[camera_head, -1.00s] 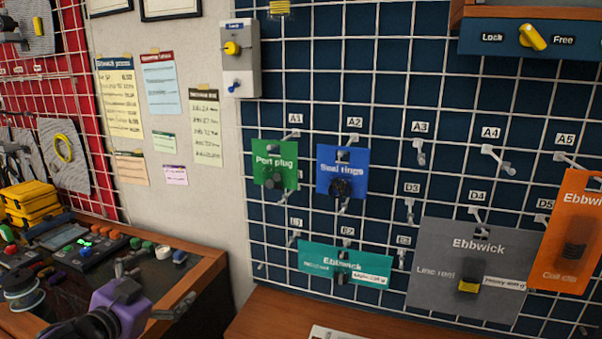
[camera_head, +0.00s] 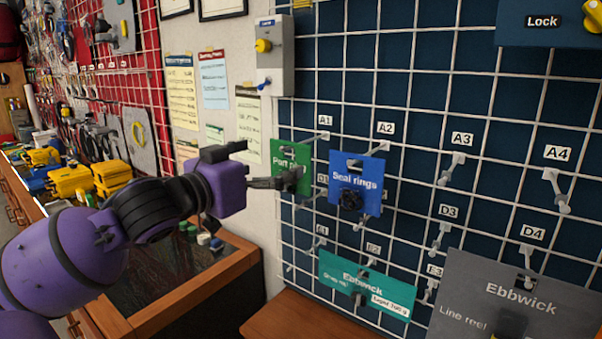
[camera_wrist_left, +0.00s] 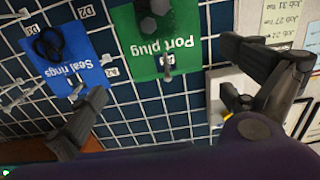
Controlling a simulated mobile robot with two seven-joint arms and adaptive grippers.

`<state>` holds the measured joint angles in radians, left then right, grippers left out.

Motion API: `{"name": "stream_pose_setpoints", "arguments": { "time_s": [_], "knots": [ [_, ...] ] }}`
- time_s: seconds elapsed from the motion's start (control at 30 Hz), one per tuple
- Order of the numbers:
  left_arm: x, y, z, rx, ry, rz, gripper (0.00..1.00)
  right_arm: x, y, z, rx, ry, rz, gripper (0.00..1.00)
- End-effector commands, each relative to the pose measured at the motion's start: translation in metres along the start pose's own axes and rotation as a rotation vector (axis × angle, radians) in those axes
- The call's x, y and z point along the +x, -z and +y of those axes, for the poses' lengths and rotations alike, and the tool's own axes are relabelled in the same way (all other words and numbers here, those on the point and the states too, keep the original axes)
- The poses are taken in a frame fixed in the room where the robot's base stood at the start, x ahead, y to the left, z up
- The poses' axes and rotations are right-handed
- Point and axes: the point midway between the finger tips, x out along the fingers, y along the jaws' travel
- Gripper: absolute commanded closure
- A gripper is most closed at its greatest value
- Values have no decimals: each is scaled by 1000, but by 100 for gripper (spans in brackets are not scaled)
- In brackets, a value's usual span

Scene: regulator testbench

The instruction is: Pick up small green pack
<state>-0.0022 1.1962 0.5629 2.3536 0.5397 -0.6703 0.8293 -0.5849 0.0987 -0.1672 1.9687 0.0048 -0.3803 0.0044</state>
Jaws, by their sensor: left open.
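The small green pack (camera_head: 290,150), labelled "Port plug", hangs on the hook marked A1 of the wire grid wall. In the wrist view the green pack (camera_wrist_left: 180,42) appears upside down with dark plugs on it. My left gripper (camera_head: 280,183) is at the pack's left side in the head view and hides part of its label and lower half. In the wrist view its two fingers are spread wide, with the pack beyond and between them; nothing is held. Contact with the pack cannot be told. My right gripper is out of view.
A blue "Seal rings" pack (camera_head: 357,181) hangs close right of the green one. A teal pack (camera_head: 340,276) hangs below and a grey "Line reel" pack (camera_head: 485,300) lower right. A grey switch box (camera_head: 275,60) is mounted above left. A wooden cabinet (camera_head: 190,285) stands below my arm.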

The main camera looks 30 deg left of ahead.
Motion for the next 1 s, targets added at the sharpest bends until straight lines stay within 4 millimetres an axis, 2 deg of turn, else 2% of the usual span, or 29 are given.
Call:
{"name": "stream_pose_setpoints", "arguments": {
  "time_s": [0.27, 0.5, 0.63, 0.87, 1.0],
  "knots": [
    [31, -5, -1, 3, 1, -2, 0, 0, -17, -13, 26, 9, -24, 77],
    [65, -8, -2, 3, 0, 0, 0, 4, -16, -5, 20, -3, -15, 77],
    [72, -8, -3, 4, 1, 0, 0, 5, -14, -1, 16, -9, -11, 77],
    [72, -8, -3, 3, 1, 0, 0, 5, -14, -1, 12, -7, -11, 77],
    [72, -8, -3, 3, 1, 0, 18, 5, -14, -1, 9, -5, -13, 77]
  ]
}}
